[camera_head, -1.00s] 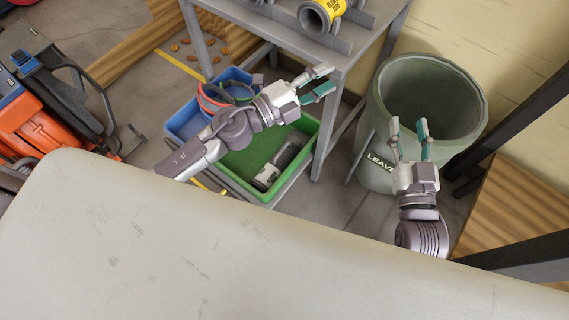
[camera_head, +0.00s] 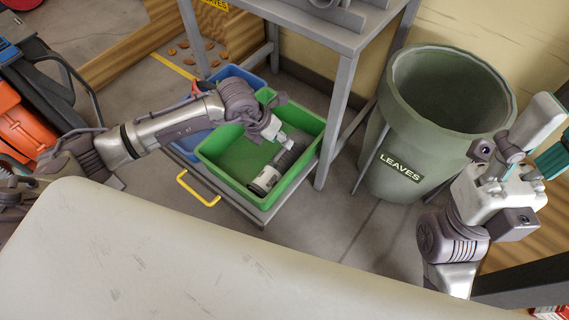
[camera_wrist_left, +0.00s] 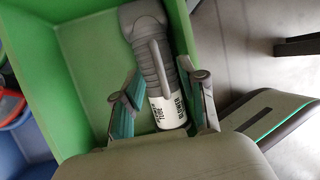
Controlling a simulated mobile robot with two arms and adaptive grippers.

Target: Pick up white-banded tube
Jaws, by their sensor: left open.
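The white-banded tube (camera_head: 268,178) lies in the green bin (camera_head: 212,160), near its right side. It is grey and ribbed, with a white labelled band at its near end. In the left wrist view the tube (camera_wrist_left: 150,62) lies between the two fingers of my left gripper (camera_wrist_left: 163,75), which is open. In the head view my left gripper (camera_head: 285,145) reaches down into the bin over the tube and hides part of it. I cannot tell whether the fingers touch it. My right gripper (camera_head: 545,130) is open and empty, at the right beside the leaf bin.
A blue bin (camera_head: 238,73) stands behind the green one, on a low cart with a yellow handle (camera_head: 197,192). A grey table (camera_head: 345,40) stands behind the bins. A leaf bin (camera_head: 385,150) is at the right. A pale surface (camera_head: 200,265) fills the foreground.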

